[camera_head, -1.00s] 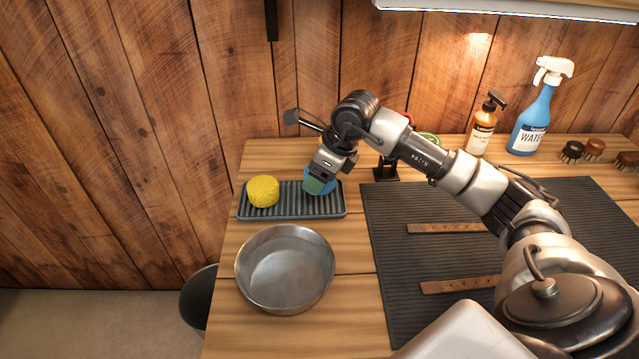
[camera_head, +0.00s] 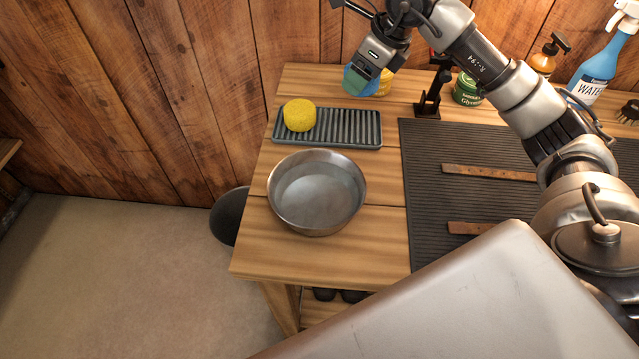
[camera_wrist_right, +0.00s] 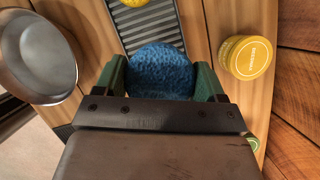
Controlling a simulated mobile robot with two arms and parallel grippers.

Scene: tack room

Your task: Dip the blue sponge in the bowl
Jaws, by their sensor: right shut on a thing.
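The blue sponge (camera_wrist_right: 160,72) is round and sits between the two green fingers of my right gripper (camera_wrist_right: 161,80), which is shut on it. In the head view the blue sponge (camera_head: 350,80) shows partly behind the fingers of my right gripper (camera_head: 362,82), raised above the back of the bench. The metal bowl (camera_head: 317,192) stands on the bench in front of the tray and looks to hold water. It also shows at the left of the right wrist view (camera_wrist_right: 38,58). My left gripper is not in view.
A yellow sponge (camera_head: 299,115) sits on the left of the ribbed grey tray (camera_head: 345,127); the tray's right part is empty. A yellow tin (camera_head: 384,83), a green tin (camera_head: 466,90) and a black stand (camera_head: 428,104) are at the back. A dark mat (camera_head: 440,200) lies right.

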